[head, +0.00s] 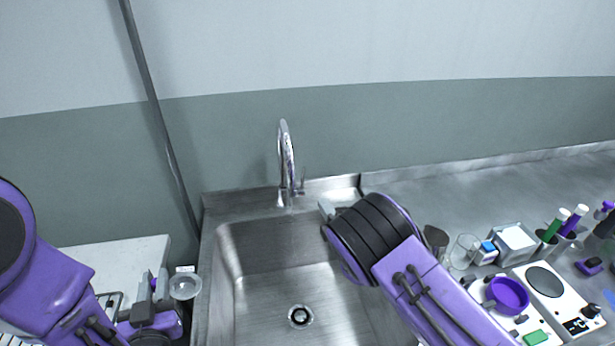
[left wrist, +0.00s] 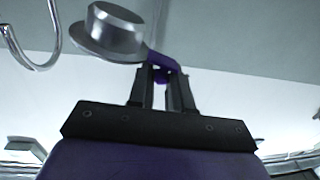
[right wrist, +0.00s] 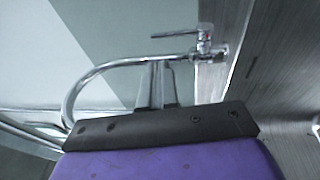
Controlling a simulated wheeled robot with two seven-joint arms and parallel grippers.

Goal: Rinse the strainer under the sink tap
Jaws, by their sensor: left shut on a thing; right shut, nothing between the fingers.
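The strainer (head: 185,286) is a small round metal cup with a wide rim, left of the sink's left edge. My left gripper (head: 158,284) is shut on its purple handle (left wrist: 163,66); the metal cup (left wrist: 112,30) sticks out past the fingers in the left wrist view. The chrome tap (head: 285,160) has a curved spout and a side lever; no water shows. My right gripper (head: 326,208) is shut and empty, right of the tap's base. In the right wrist view its fingers (right wrist: 156,80) appear below the lever (right wrist: 180,33); I cannot tell if they touch.
The steel sink (head: 275,268) is empty, with a drain (head: 300,316). My right arm covers its right side. A white table (head: 120,252) stands left.

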